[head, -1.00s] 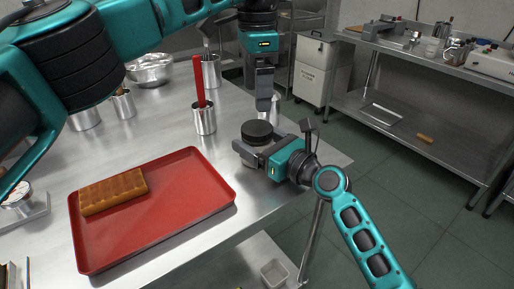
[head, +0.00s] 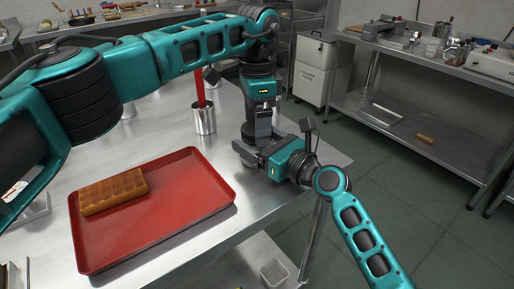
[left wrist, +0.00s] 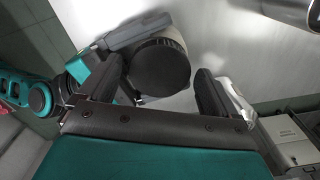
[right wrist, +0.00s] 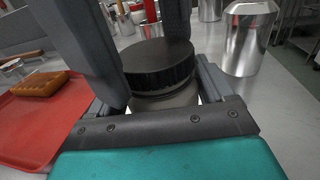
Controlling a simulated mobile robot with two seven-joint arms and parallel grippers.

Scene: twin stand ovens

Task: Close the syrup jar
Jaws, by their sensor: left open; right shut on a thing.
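The syrup jar (right wrist: 165,99) stands upright near the table's right edge, with a black round lid (right wrist: 158,62) on its top. The lid also shows from above in the left wrist view (left wrist: 160,66). I cannot tell whether the lid is screwed tight. My right gripper (head: 250,152) is shut on the jar's body below the lid. My left gripper (head: 260,128) points down over the jar, open. Its fingers (left wrist: 158,92) are on either side of the lid, with a gap visible on the right. In the head view the grippers hide most of the jar.
A red tray (head: 165,225) with a waffle (head: 112,192) lies to the left on the steel table. A metal cup (head: 204,118) with a red-handled tool stands behind it. A shiny metal container (right wrist: 247,38) stands close beyond the jar.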

